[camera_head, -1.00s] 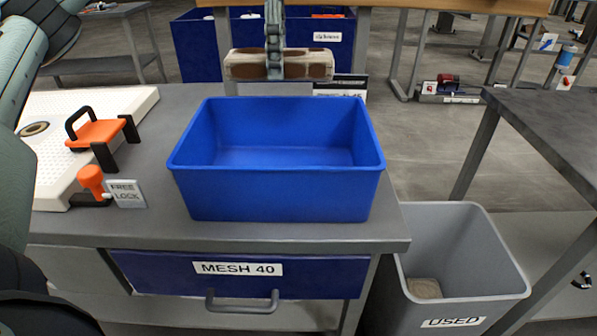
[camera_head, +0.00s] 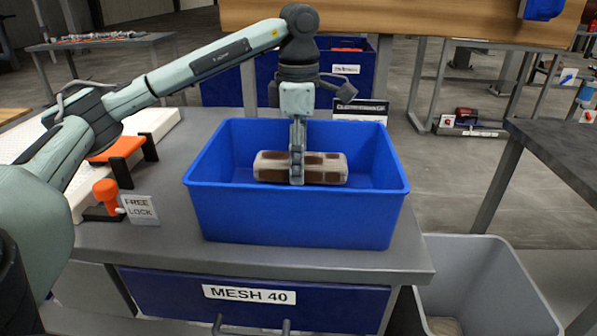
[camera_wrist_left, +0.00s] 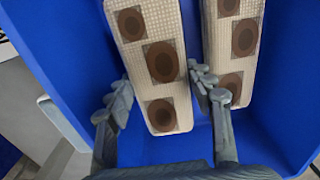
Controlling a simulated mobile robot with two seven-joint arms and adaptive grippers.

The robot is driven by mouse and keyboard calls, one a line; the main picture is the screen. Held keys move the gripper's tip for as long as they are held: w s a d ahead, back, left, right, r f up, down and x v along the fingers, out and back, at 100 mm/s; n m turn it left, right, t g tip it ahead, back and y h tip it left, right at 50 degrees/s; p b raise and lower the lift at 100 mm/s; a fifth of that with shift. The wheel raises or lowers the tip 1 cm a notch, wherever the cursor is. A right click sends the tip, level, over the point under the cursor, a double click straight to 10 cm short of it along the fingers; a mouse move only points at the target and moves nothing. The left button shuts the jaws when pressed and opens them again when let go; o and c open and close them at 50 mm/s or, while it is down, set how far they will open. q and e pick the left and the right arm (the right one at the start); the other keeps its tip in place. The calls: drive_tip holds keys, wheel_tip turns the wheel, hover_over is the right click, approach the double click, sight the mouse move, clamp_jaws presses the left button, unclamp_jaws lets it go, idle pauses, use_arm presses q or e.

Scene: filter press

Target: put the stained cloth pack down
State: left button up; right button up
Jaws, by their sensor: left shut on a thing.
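The stained cloth pack (camera_head: 328,168) is a cream roll-like block with brown stains. My left gripper (camera_head: 297,178) points down and is shut on its middle. It holds the pack level, inside the outline of the open blue bin (camera_head: 300,218). I cannot tell whether the pack touches the bin floor, which the front wall partly hides. In the left wrist view the stained pack (camera_wrist_left: 153,72) lies between the fingers. A second stained strip (camera_wrist_left: 235,50) runs beside it past the right finger; I cannot tell whether it is separate. My right gripper is not in view.
The bin stands on a grey bench above a blue MESH 40 drawer (camera_head: 250,300). A FREE LOCK sign (camera_head: 140,209) and orange-handled items (camera_head: 118,150) are at left. A grey waste bin (camera_head: 480,280) stands at lower right. A wooden-topped structure (camera_head: 420,18) is behind.

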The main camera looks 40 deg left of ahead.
use_arm(q)
wheel_tip(320, 180, down, 2)
drive_tip(key=shift+f, duration=0.2)
drive_tip(key=shift+f, duration=0.15)
